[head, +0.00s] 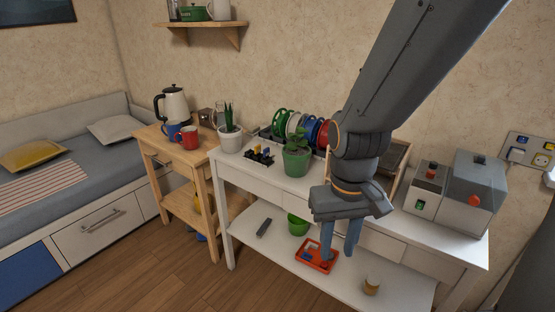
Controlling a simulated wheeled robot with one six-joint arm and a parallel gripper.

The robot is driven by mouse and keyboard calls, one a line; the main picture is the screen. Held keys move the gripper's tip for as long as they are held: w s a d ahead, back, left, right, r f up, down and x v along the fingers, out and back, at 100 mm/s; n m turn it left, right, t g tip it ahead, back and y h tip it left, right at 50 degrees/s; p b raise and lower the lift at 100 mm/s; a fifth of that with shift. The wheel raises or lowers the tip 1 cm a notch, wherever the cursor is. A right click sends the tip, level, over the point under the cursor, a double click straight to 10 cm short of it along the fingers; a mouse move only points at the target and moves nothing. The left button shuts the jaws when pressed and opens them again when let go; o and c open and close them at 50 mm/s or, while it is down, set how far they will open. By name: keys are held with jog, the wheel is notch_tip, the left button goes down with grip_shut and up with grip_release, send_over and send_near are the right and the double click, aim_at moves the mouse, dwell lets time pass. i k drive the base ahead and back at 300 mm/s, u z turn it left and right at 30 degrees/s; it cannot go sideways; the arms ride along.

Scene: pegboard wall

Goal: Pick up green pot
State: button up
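A green pot (296,161) with a leafy plant in it stands upright on the white table's top, left of my arm. A second green pot or bowl (298,224) sits on the table's lower shelf, partly hidden by the table front. Another green pot-like container (193,13) stands on the wall shelf. My gripper (339,256) points down, its two blue-grey fingers apart with nothing seen between them. In the picture it is to the right of and below the potted plant, apart from it, overlapping the table's front.
The white table (445,234) also holds a white pot (230,139), coloured spools (296,124) and a grey machine (468,192). An orange tray (317,254) and a jar (371,286) are on its lower shelf. A wooden stand (205,207) adjoins it. Floor at lower left is clear.

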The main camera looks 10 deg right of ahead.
aim_at(296, 156)
jog(key=u, duration=1.25)
jog(key=i, duration=1.3)
jog(key=z, duration=2.7)
